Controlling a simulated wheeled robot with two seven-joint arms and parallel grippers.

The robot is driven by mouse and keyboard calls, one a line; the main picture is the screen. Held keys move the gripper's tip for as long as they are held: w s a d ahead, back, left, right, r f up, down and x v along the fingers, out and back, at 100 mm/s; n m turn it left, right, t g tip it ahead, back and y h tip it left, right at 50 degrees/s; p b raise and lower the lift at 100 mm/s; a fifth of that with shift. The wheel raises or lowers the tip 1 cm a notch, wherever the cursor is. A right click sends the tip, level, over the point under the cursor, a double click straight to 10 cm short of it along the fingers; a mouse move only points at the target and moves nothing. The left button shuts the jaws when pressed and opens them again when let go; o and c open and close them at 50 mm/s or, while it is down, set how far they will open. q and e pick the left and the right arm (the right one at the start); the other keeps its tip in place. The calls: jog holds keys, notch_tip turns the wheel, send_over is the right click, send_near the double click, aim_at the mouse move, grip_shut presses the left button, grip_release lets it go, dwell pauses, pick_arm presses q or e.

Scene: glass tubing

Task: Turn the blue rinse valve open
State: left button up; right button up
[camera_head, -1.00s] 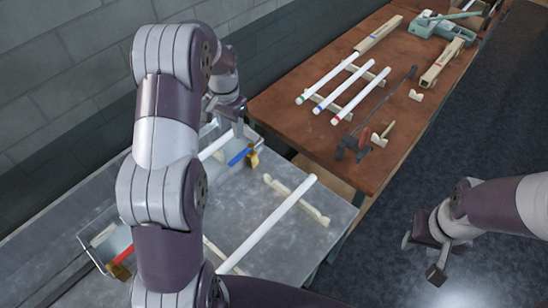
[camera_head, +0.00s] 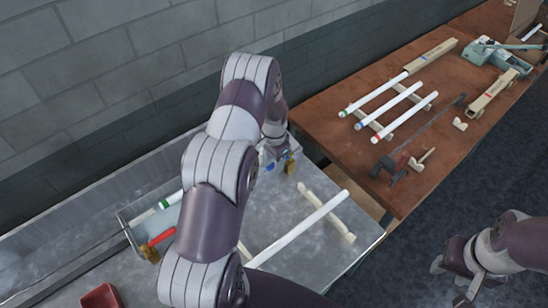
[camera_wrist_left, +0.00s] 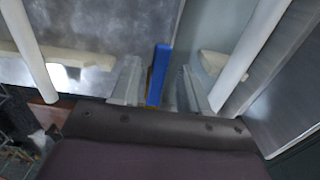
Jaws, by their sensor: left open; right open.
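The blue rinse valve has a straight blue handle (camera_wrist_left: 160,75), which stands out clearly in the left wrist view. In the head view only small bits of blue show beside my left gripper (camera_head: 276,158), with the brass valve body (camera_head: 290,167) just right of it. My left gripper is open, with one finger on each side of the handle in the wrist view (camera_wrist_left: 158,88). I cannot tell whether either finger touches it. My right gripper (camera_head: 450,284) is open and empty over the floor at the lower right.
A red-handled valve (camera_head: 162,237) sits at the left of the metal bench (camera_head: 300,250). A white tube (camera_head: 300,228) lies on a cream rack. The brown table (camera_head: 350,155) behind holds several tubes and tools. A red tray (camera_head: 101,297) is at lower left.

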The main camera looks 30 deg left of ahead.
pick_arm(q)
jog(key=shift+c, duration=1.2)
grip_shut()
jog(key=shift+d, duration=0.15)
jog(key=w+d+n+b, duration=0.3)
jog(key=d+n+b, duration=0.4)
jog(key=n, duration=1)
jog(key=shift+w+d, duration=0.15)
jog(key=shift+d, duration=0.45)
jog(key=shift+r+n, duration=0.1)
jog(key=shift+n, duration=0.2)
